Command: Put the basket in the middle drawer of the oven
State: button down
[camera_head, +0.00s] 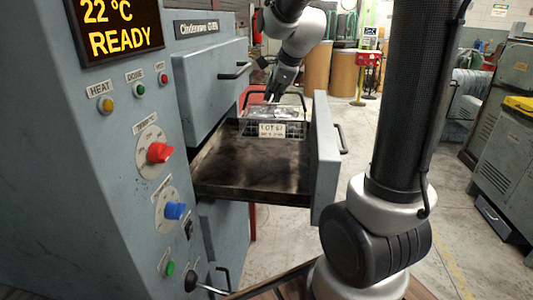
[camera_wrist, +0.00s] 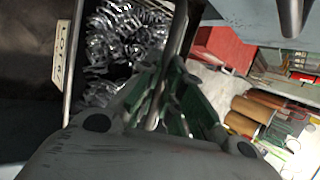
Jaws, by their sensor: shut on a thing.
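The basket (camera_head: 297,130) is a wire basket with a white lot label and a dark raised handle. It is at the far end of the open middle drawer (camera_head: 250,180); I cannot tell whether it touches the drawer floor. In the wrist view my gripper (camera_wrist: 172,105) is shut on the basket's handle bar. Shiny coiled metal pieces fill the basket (camera_wrist: 68,62), beside the bar. The oven (camera_head: 110,160) stands at the left, its middle drawer pulled out to the right.
The closed upper drawer (camera_head: 210,85) is beside my arm. The open drawer's front panel (camera_head: 325,160) stands upright at its right end. A lower drawer (camera_head: 225,240) is below. Drums (camera_head: 317,70) stand behind, and grey machines (camera_head: 505,140) are at the right.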

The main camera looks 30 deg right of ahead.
aim_at(274, 110)
jog(key=shift+d+r, duration=0.1)
jog(key=shift+r, duration=0.05)
jog(key=shift+d+f, duration=0.1)
jog(key=shift+f, duration=0.1)
jog(key=shift+m, duration=0.3)
notch_tip(274, 110, down, 10)
jog(key=shift+r, duration=0.25)
jog(key=c, duration=1.6)
grip_release()
jog(key=shift+f, duration=0.1)
jog(key=shift+o, duration=0.2)
